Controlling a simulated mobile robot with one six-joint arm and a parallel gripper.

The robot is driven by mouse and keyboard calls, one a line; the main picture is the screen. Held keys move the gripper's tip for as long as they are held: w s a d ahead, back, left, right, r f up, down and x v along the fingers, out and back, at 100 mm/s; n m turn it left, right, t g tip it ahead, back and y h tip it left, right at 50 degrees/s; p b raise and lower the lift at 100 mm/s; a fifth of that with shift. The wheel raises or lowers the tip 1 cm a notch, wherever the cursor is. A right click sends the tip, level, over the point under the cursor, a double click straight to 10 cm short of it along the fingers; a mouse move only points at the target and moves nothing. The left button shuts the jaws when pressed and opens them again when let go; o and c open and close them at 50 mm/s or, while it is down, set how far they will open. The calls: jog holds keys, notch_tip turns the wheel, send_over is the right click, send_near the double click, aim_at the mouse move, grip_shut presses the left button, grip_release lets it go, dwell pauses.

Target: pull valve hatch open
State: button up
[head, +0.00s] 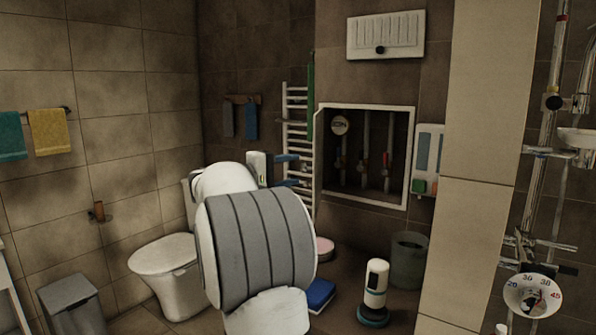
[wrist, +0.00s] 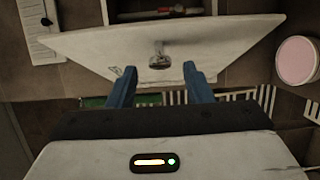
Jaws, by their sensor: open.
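The valve hatch is a pale panel that stands swung out from the wall niche. In the head view the hatch (head: 317,165) shows nearly edge-on at the niche's left side. In the wrist view the hatch (wrist: 220,45) spans the top, with a small metal knob (wrist: 159,58) on its face. My gripper (wrist: 160,70) is open, its blue fingers spread to either side and just short of the knob; I see no grip on it. In the head view my gripper (head: 296,170) is left of the hatch.
Pipes and valves sit in the niche (head: 375,190). A towel radiator (head: 296,130) stands behind my fingers. A white box (head: 385,35) hangs above. A grey bin (head: 409,260), a white-and-dark device (head: 375,290) and a blue item (head: 320,296) stand on the floor below.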

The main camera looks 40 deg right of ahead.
jog(key=shift+s+d, duration=0.15)
jog(key=shift+d, duration=1.25)
jog(key=shift+c, duration=0.5)
grip_shut()
